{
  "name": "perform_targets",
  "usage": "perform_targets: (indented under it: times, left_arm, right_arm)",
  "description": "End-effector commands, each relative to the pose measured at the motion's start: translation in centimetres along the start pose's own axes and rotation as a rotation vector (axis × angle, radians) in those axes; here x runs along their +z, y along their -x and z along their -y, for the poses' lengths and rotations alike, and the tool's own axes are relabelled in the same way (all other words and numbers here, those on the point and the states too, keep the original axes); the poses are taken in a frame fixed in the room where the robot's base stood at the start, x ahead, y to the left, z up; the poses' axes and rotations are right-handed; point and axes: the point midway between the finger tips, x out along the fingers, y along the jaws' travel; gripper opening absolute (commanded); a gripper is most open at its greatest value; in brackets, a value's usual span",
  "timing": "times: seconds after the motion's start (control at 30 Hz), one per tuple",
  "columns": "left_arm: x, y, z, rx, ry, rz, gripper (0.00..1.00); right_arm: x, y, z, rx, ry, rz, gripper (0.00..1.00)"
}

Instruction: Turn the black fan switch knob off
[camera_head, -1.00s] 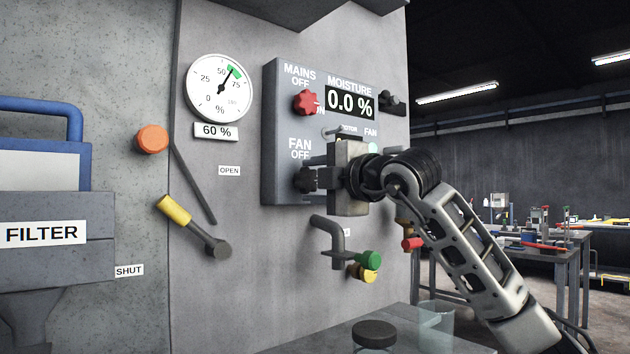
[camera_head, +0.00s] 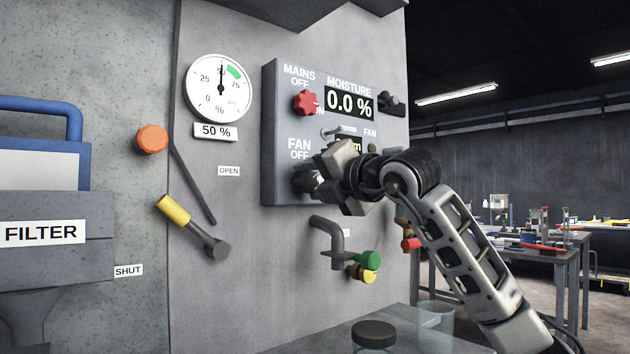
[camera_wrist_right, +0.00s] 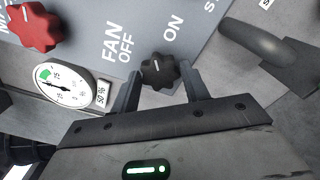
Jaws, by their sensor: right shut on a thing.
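The black fan knob (camera_head: 303,182) is on the lower left of the grey control box (camera_head: 268,130), under the FAN OFF label. My right gripper (camera_head: 318,182) is at the knob and largely covers it in the head view. In the right wrist view the knob (camera_wrist_right: 157,71) sits between the two fingers of my right gripper (camera_wrist_right: 160,85), which are shut on it. A white mark shows on its face. The FAN OFF and ON labels lie on either side of the knob there. My left gripper is not in view.
The red mains knob (camera_head: 305,102) is above. A pipe with a green-handled valve (camera_head: 367,259) sticks out below. A round gauge (camera_head: 220,88) reads 50 %. A yellow-handled lever (camera_head: 174,210) is at left, and a lidded jar (camera_head: 374,335) stands below.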

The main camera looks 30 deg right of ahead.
Motion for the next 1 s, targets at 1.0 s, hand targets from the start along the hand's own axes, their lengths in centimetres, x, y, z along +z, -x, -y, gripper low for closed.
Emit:
perform_targets:
  times: [1.0]
  left_arm:
    - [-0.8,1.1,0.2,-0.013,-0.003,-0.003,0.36]
  right_arm:
    - [0.1,0.0,0.0,-0.001,0.858,0.002,0.23]
